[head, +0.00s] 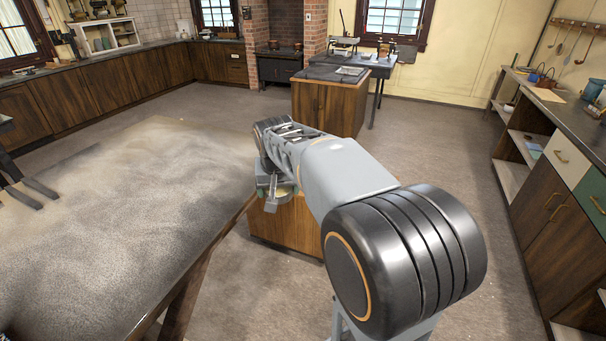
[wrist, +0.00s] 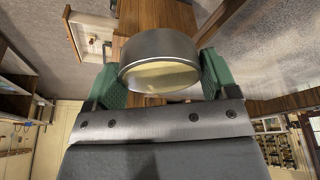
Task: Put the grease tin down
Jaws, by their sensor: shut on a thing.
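The grease tin (wrist: 160,47) is a short, round grey metal tin with a pale cream round face toward the wrist camera. My gripper (wrist: 164,74) is shut on it, with a green pad on each side. In the head view, my gripper (head: 277,192) is at the end of my outstretched arm, just beyond the right edge of the large table. Only a little of the tin shows there, as the arm and gripper cover most of it. I cannot tell its gap from the wood below.
A pale, dusty-topped table (head: 110,210) fills the left. A wooden cabinet (head: 280,232) stands below my gripper, partly hidden by my arm. A dark-topped wooden island (head: 327,105) stands farther back. A counter (head: 575,120) runs along the right. Open floor (head: 440,140) lies between.

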